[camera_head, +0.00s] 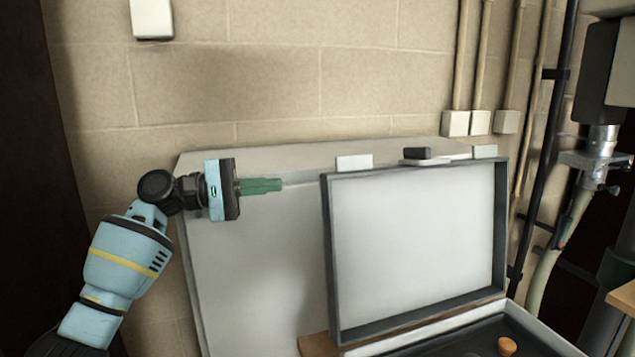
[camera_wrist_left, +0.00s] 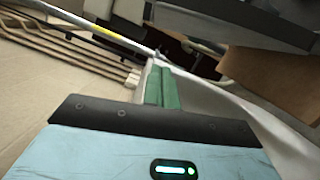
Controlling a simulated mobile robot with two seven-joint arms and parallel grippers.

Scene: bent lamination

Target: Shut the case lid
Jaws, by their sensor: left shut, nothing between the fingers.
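The case lid (camera_head: 420,245) stands open and upright in the head view, a pale panel with a dark grey frame. The case base (camera_head: 540,340) lies below it at the bottom right, dark inside with a pale rim, partly cut off by the frame edge. A round orange-brown item (camera_head: 507,346) is in it. My left gripper (camera_head: 280,184) is shut and empty, with its green fingers pointing right, left of the lid's upper left corner and apart from it in the picture. The fingers also show in the left wrist view (camera_wrist_left: 161,88). My right gripper is not in view.
A pale board (camera_head: 250,260) stands behind the lid against the block wall (camera_head: 280,80). Vertical pipes (camera_head: 487,60) and a black pole (camera_head: 545,140) are at the right. A wooden surface (camera_head: 622,298) shows at the right edge.

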